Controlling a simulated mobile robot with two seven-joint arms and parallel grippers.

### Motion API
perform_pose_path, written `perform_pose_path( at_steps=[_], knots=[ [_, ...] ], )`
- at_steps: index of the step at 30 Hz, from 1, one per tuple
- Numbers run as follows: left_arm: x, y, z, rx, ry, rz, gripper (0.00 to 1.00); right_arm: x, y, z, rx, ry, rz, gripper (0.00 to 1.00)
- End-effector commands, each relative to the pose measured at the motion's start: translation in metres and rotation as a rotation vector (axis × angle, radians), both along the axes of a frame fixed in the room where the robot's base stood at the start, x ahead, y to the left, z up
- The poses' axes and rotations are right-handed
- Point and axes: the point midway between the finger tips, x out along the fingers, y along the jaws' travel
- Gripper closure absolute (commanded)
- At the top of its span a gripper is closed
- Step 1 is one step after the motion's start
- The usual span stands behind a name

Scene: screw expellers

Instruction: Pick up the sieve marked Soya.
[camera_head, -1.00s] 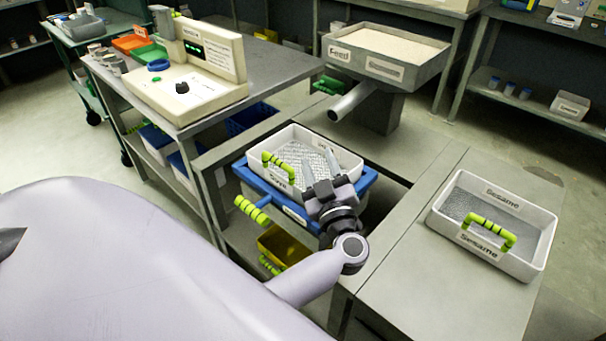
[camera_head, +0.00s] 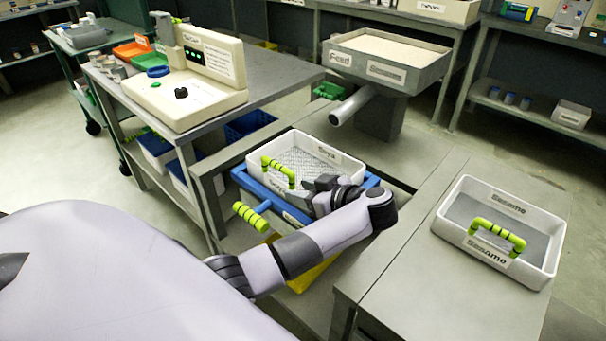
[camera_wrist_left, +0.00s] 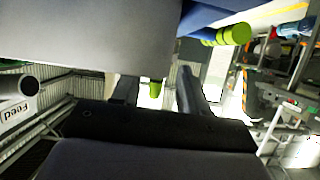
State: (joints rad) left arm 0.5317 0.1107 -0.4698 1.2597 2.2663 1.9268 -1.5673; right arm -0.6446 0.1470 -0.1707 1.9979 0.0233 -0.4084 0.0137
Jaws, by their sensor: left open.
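The Soya sieve (camera_head: 322,151) is a white tray with a mesh floor and a green handle (camera_head: 277,167) on its front wall. It sits in a blue frame (camera_head: 372,181), which has its own green handle (camera_head: 250,216). My left gripper (camera_head: 312,187) is low at the sieve's front right, pointing left toward the sieve handle. In the left wrist view its fingers (camera_wrist_left: 156,88) are open, with a green handle end (camera_wrist_left: 155,90) showing between them, farther off. The sieve's pale wall (camera_wrist_left: 90,35) fills the upper left there. My right gripper is not in view.
A white Sesame sieve (camera_head: 553,245) stands on the right grey table. A feed hopper (camera_head: 388,55) with a spout stands behind the Soya sieve. A control panel (camera_head: 200,85) sits on the left bench. A yellow bin (camera_head: 305,278) is below the blue frame.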

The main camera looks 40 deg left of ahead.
Motion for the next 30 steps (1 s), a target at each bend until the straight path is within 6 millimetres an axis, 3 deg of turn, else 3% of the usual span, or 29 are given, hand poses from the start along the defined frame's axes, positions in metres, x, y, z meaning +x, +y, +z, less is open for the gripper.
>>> perform_pose_path(
  at_steps=[5, 13, 14, 17, 18, 30],
  knots=[
    [0.002, 0.020, -0.008, 0.002, -0.001, -0.001, 0.56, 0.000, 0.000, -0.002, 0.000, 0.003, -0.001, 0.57],
    [0.002, 0.022, -0.009, 0.000, -0.003, -0.001, 0.56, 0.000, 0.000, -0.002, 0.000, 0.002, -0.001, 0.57],
    [0.002, 0.022, -0.009, 0.000, -0.003, -0.001, 0.63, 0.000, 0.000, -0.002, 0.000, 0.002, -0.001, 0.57],
    [0.002, 0.022, -0.009, 0.000, -0.003, -0.001, 0.95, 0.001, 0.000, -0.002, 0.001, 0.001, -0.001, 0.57],
    [0.002, 0.022, -0.009, 0.000, -0.003, -0.001, 1.00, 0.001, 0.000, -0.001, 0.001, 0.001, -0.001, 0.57],
    [0.002, 0.022, -0.006, 0.001, -0.005, -0.001, 1.00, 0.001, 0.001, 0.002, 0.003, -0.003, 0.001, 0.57]
  ],
)
